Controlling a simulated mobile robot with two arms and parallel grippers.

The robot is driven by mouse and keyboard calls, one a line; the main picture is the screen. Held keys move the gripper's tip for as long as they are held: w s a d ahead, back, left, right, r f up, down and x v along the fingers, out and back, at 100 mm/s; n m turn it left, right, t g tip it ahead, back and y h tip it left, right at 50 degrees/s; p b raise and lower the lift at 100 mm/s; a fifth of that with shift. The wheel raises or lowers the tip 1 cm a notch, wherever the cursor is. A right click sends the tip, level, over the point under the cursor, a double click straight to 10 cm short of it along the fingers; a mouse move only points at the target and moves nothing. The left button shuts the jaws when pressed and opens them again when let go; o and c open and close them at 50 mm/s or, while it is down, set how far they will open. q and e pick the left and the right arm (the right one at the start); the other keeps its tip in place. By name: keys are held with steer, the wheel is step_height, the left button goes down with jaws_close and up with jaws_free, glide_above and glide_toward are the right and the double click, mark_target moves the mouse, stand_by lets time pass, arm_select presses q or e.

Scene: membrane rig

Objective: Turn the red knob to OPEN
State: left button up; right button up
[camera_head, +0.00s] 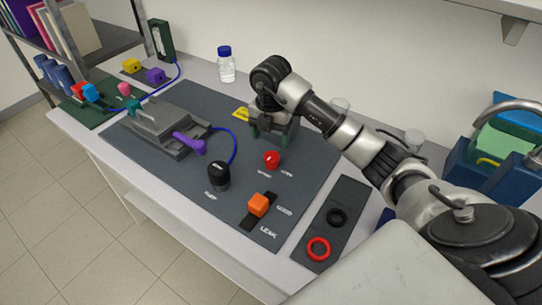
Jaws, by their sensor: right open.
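The red knob (271,159) stands on the dark mat in the middle of the bench, with small white lettering on the mat in front of it that is too small to read. My right gripper (254,130) hangs over the mat behind and slightly left of the red knob, apart from it. It is open, and I see nothing between its fingers. My right arm reaches in from the right and leaves the red knob uncovered. My left gripper is not in view.
A grey rig (165,128) with a purple lever (190,143) and blue tube is at left. A blue-capped bottle (226,68) stands behind.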

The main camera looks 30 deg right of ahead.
mark_target(271, 156)
step_height(271, 156, down, 6)
steer(key=shift+f+p, duration=0.1)
steer(key=shift+p, duration=0.45)
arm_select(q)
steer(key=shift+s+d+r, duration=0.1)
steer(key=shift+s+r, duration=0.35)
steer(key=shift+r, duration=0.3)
arm_select(e)
steer(key=shift+f, duration=0.8)
steer(key=shift+c, duration=0.3)
steer(key=c, duration=0.9)
steer(key=shift+o, duration=0.2)
